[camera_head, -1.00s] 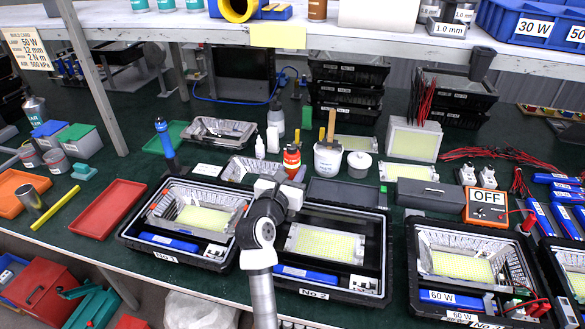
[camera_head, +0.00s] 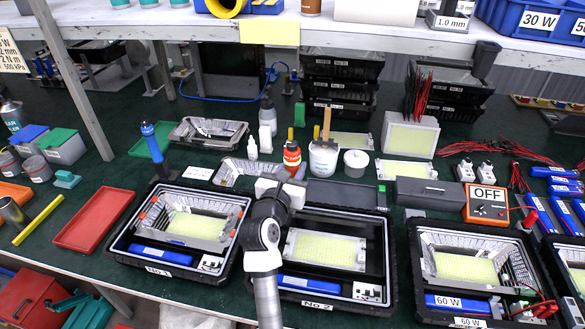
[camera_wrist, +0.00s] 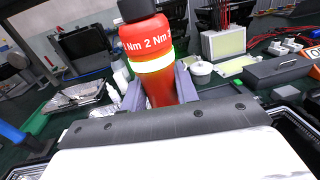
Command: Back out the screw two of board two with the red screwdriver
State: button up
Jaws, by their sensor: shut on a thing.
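The red screwdriver (camera_head: 292,156) is upright, its red handle ringed by a pale band and topped by a black cap. In the wrist view its handle (camera_wrist: 160,75) stands between the two fingers of my gripper (camera_wrist: 160,90), which is shut on it. In the head view my gripper (camera_head: 288,184) is behind the far side of the No 2 housing (camera_head: 386,262). Board two (camera_head: 325,249), a yellow panel on a pale plate, lies in that housing. My arm covers the housing's left part. The screws are too small to tell apart, and the screwdriver's tip is hidden.
The No 1 housing (camera_head: 117,242) stands close on the left and a 60 W housing (camera_head: 414,268) on the right. A white pot (camera_head: 323,158) with a wooden-handled tool is right beside the screwdriver. A blue screwdriver (camera_head: 152,141) stands at the left. A shelf (camera_head: 350,35) overhangs the back.

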jog(key=shift+f+b, duration=1.65)
jog(key=shift+f, duration=2.75)
jog(key=shift+f, duration=0.3)
jog(key=shift+r+p, duration=0.1)
jog(key=shift+p, duration=0.45)
dwell(2.8)
